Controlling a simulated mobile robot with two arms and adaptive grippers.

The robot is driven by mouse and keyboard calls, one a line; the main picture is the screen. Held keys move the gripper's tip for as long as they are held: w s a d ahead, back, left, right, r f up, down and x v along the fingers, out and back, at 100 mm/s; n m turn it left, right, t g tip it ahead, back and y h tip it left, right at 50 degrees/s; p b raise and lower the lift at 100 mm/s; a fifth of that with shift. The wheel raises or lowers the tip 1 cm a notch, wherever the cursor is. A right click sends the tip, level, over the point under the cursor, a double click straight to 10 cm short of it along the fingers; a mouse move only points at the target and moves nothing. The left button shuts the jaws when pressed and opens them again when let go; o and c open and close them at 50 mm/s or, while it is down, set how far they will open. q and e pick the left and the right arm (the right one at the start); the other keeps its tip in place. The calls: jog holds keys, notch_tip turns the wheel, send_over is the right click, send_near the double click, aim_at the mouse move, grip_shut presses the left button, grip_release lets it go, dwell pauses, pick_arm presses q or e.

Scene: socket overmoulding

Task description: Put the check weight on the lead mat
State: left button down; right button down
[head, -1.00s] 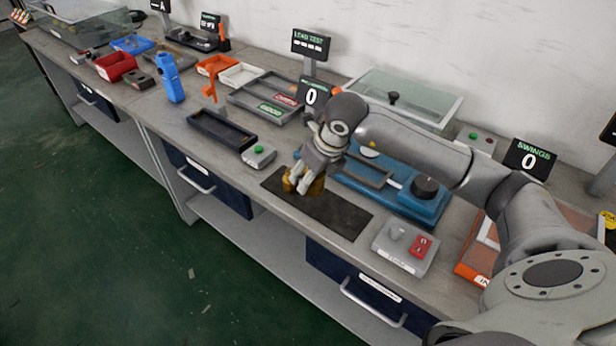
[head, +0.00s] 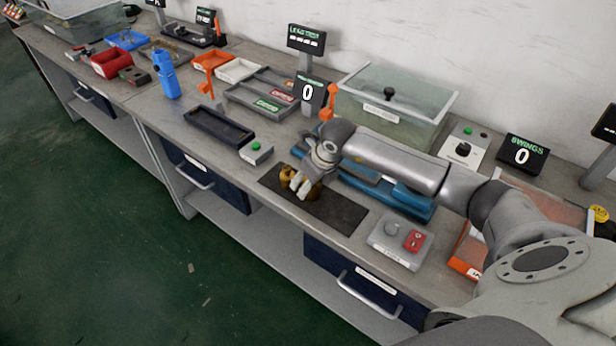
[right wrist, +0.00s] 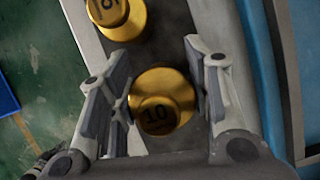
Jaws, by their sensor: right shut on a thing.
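A brass weight marked 10 (right wrist: 160,100) is between the fingers of my right gripper (right wrist: 158,90) in the right wrist view. In the head view my right gripper (head: 301,187) is over the dark mat (head: 330,213) at the front of the bench, shut on this weight. A second brass weight (head: 286,175), marked 5 in the right wrist view (right wrist: 115,15), stands on the mat just left of the gripper. I cannot tell whether the held weight touches the mat. My left gripper is out of view.
Behind the mat is a blue fixture (head: 405,199), partly hidden by my arm. A grey box with a red switch (head: 415,240) is at the mat's right. A dark tray (head: 220,127) and a green-button box (head: 256,152) are at its left. The mat's right part is clear.

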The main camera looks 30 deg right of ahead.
jog(key=shift+w, duration=0.1)
jog(key=c, duration=0.7)
grip_release()
jog(key=shift+c, duration=0.2)
jog(key=b+v, duration=0.2)
jog(key=v, duration=1)
jog(key=shift+a, duration=0.1)
